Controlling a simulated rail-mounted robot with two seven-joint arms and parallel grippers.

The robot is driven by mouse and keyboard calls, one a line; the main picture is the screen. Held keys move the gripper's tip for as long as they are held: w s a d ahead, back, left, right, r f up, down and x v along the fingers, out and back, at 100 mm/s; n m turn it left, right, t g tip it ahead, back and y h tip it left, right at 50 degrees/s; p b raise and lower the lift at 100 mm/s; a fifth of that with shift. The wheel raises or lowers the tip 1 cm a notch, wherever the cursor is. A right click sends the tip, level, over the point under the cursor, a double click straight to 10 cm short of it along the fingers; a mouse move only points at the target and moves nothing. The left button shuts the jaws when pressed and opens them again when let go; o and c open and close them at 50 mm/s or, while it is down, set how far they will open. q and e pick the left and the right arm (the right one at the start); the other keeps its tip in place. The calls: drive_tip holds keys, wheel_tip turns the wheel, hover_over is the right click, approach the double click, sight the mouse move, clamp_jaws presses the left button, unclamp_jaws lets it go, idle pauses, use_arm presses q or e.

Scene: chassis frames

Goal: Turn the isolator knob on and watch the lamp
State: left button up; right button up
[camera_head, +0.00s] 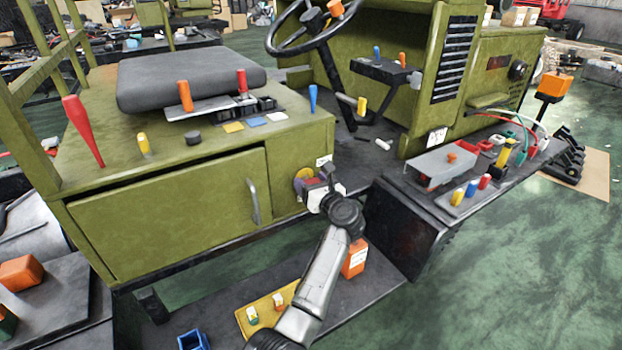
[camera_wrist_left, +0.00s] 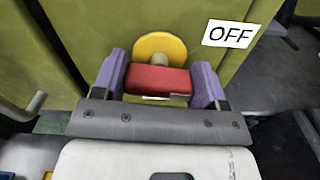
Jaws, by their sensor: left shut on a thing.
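The isolator knob has a red handle (camera_wrist_left: 157,80) on a yellow round plate (camera_wrist_left: 160,45), fixed to the green chassis panel. The yellow plate also shows in the head view (camera_head: 303,174). A white label (camera_wrist_left: 232,33) beside it reads OFF. My left gripper (camera_head: 316,184) has its two purple fingers on either side of the red handle in the left wrist view (camera_wrist_left: 158,82) and is shut on it. The handle lies nearly level across that picture. In the head view the gripper hides most of the knob. I cannot tell which thing is the lamp. My right gripper is out of view.
A cabinet door (camera_head: 175,212) with a grey handle (camera_head: 252,201) is left of the knob. A black seat (camera_head: 190,78) and several coloured levers stand above. A dark step with a grey box (camera_head: 447,167) juts out at right.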

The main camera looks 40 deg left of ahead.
use_arm(q)
drive_tip(key=m+p, duration=0.8)
drive_tip(key=shift+w+r+p, duration=0.1)
drive_tip(key=shift+r+p, duration=0.05)
drive_tip(key=shift+p, duration=0.15)
drive_tip(key=m+p, duration=0.3)
drive_tip(key=m, duration=0.2)
drive_tip(key=shift+d+p, duration=0.1)
drive_tip(key=shift+p, duration=0.3)
drive_tip(key=shift+f+m+p, duration=0.15)
drive_tip(key=shift+m+p, duration=0.25)
drive_tip(key=shift+m, duration=0.4)
drive_tip(key=shift+f+m+p, duration=0.15)
drive_tip(key=shift+m+p, duration=0.2)
drive_tip(key=shift+m, duration=0.45)
drive_tip(key=o, duration=0.9)
drive_tip(key=shift+o, duration=0.2)
